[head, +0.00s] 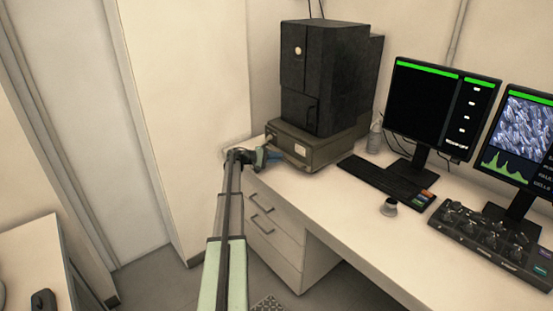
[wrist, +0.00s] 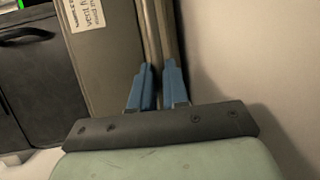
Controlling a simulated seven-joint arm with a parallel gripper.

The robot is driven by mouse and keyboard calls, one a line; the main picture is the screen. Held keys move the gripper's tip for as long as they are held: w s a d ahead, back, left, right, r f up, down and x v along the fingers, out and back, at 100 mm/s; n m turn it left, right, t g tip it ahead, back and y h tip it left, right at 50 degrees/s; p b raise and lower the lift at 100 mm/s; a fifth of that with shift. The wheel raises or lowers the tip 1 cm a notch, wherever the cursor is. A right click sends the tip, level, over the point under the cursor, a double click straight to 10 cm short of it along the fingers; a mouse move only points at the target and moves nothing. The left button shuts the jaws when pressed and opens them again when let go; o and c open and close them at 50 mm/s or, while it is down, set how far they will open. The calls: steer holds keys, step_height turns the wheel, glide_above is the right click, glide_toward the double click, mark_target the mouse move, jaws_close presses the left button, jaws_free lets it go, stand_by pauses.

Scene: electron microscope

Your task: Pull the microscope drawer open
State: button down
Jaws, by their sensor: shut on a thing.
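The black microscope (head: 322,75) stands at the back of the desk on a low olive-grey base unit (head: 305,150). The unit's front carries a white label, which also shows on the unit in the wrist view (wrist: 105,60). No clear open gap shows in the unit's front. My gripper (head: 268,155) is at the unit's left end in the head view. In the wrist view its blue fingers (wrist: 159,68) are close together at pale narrow bars (wrist: 150,25) beside the unit. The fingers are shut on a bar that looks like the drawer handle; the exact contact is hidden.
A keyboard (head: 385,182), two monitors (head: 440,100), a knob (head: 388,207) and a control panel (head: 490,238) occupy the desk to the right. Desk drawers (head: 275,235) with handles are below. A pale wall (wrist: 250,60) is close to my gripper's right in the wrist view.

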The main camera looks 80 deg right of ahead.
stand_by(0.3)
steer(key=w+a, duration=1.8)
steer(key=c, duration=1.1)
jaws_free()
steer(key=v, duration=1.4)
